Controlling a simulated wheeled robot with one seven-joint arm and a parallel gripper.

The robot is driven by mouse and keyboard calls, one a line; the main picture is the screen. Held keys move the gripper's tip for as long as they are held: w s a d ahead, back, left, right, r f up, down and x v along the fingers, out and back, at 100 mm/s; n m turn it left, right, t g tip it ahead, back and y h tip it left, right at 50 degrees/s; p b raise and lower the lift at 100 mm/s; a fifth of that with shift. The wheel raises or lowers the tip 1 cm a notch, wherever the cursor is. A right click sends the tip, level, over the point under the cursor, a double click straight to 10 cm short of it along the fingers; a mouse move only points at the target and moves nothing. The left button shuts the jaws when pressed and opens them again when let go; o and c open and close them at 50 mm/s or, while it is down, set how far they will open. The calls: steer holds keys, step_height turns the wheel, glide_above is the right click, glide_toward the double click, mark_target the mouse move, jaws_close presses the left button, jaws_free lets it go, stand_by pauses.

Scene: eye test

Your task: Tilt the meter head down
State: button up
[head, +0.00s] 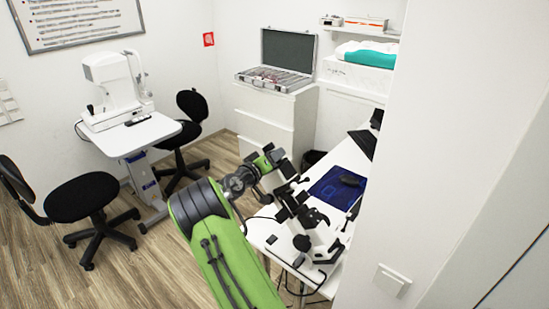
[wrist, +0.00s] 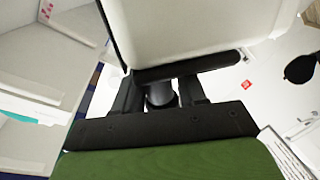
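The meter (head: 318,240) is a white and black instrument on the white desk (head: 262,228), with its upper end slanting up to the left. My gripper (head: 284,166) is at this upper end, partly hidden in the head view. In the wrist view, my two black fingers (wrist: 160,92) stand apart on either side of a dark cylinder (wrist: 160,97). A large white body with a black edge (wrist: 200,30), apparently the meter head, covers the fingertips. Whether the fingers press on the cylinder is not clear.
A dark blue mat (head: 335,188) lies on the desk behind the meter. A white wall (head: 450,120) stands close on the right. A white cabinet (head: 265,118) with an open case (head: 285,60) is behind. Open floor (head: 130,270) lies left of my arm.

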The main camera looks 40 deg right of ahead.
steer(key=shift+o, duration=1.2)
steer(key=shift+w+f, duration=0.15)
steer(key=shift+w, duration=0.15)
steer(key=shift+s, duration=0.1)
steer(key=b+v, duration=0.1)
steer(key=v, duration=1.4)
steer(key=shift+a+b, duration=0.35)
steer(key=shift+a, duration=0.05)
steer(key=shift+s, duration=0.2)
